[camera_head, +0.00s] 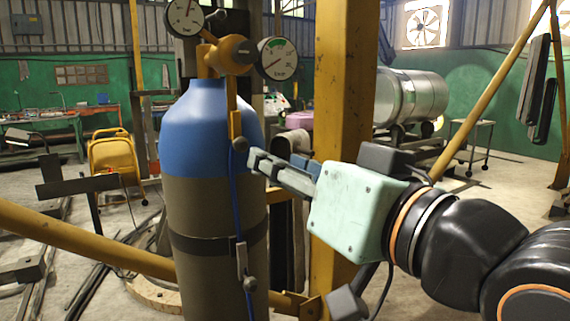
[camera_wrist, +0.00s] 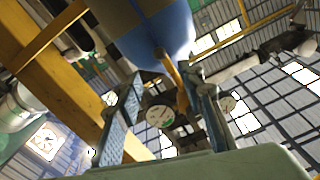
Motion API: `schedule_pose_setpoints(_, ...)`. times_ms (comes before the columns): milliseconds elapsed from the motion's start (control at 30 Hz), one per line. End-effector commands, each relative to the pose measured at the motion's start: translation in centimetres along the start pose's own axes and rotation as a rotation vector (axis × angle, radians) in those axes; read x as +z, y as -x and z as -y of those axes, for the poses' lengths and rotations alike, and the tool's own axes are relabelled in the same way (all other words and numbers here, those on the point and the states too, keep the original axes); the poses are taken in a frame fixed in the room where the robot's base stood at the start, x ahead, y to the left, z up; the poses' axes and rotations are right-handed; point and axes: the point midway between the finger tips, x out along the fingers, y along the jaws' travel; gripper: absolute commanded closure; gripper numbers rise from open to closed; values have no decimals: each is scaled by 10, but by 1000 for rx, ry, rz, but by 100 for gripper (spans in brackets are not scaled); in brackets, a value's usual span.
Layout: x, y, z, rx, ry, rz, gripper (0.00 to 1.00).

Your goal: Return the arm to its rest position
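My gripper (camera_head: 278,164) has a mint-green body and reaches left toward a gas cylinder (camera_head: 208,115) with a blue shoulder and dark body. In the wrist view, the two fingers of my gripper (camera_wrist: 164,80) stand well apart, and nothing is clearly clamped between them. One fingertip appears close to the yellow fitting (camera_head: 235,124) below the regulator (camera_head: 232,55); I cannot tell whether they touch. A blue hose (camera_head: 236,200) hangs down from that fitting along the cylinder. The wrist view shows a gauge (camera_wrist: 160,116) beyond the gap between the fingers.
A yellow post (camera_head: 342,90) stands right behind my gripper. A yellow diagonal bar (camera_head: 90,240) crosses low on the left. A second gauge (camera_head: 185,16) tops the cylinder.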

Motion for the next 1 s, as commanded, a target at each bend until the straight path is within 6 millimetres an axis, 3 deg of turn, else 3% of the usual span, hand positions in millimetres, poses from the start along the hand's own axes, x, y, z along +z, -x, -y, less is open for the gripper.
schedule_pose_setpoints(267, 1, 0, -1, 5, 2, 4, 64)
schedule_pose_setpoints(367, 12, -1, -12, 44, 14, 38, 64)
schedule_pose_setpoints(467, 39, 0, -37, 132, 36, 124, 64)
schedule_pose_setpoints(633, 106, 19, -98, 341, 59, 355, 64)
schedule_pose_setpoints(800, 170, 59, -146, 518, 33, 595, 64)
schedule_pose_setpoints(1000, 224, 110, -173, 651, -41, 824, 64)
